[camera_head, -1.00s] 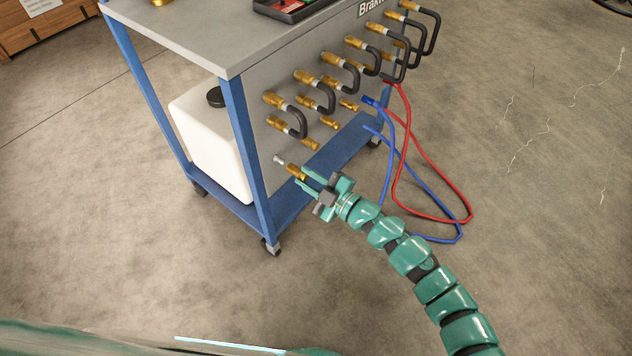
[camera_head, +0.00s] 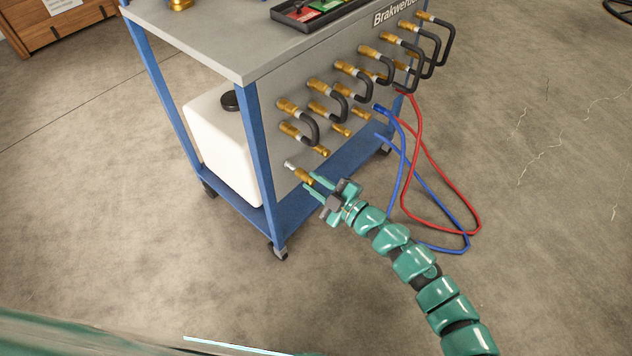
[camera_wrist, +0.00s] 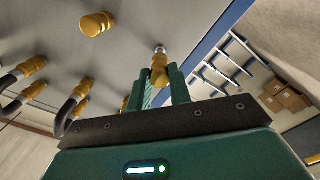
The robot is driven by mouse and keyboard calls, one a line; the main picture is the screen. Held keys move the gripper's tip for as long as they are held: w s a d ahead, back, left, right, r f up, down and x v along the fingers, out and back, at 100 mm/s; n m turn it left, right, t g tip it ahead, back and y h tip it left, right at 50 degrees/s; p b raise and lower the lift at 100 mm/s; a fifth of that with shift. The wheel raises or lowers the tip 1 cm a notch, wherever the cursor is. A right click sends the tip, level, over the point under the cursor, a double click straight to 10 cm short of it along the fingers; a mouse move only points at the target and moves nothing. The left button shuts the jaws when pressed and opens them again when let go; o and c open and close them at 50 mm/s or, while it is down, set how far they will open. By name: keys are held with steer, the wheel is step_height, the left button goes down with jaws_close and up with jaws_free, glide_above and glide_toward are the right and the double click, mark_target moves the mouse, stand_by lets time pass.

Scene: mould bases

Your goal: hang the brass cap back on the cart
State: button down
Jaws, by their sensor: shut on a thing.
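My gripper (camera_head: 314,184) is shut on the brass cap (camera_head: 303,175), in front of the lower left part of the cart's grey side panel (camera_head: 285,181). In the wrist view the cap (camera_wrist: 159,72) stands between the two green fingers, its outer end clear of them. A short silver piece (camera_head: 289,165) shows at the cap's far end; I cannot tell whether it belongs to the cap or the panel, or whether they touch. The cart (camera_head: 240,60) has a grey top and blue legs.
Brass couplings with black looped hoses (camera_head: 312,130) stick out of the panel above and right of my gripper. Single brass fittings (camera_head: 320,152) sit below them. Blue (camera_head: 432,182) and red (camera_head: 445,190) hoses hang at the right. A white tank (camera_head: 222,150) stands on the lower shelf.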

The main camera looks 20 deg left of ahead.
steer(key=shift+w+a+p, duration=0.15)
steer(key=shift+a+p, duration=0.3)
stand_by(0.7)
steer(key=shift+w+a, duration=0.1)
steer(key=shift+a, duration=0.2)
steer(key=shift+p+x, duration=0.75)
steer(key=shift+x, duration=0.25)
stand_by(0.6)
steer(key=c, duration=0.8)
jaws_free()
steer(key=shift+p+v, duration=1.1)
steer(key=shift+v, duration=2.4)
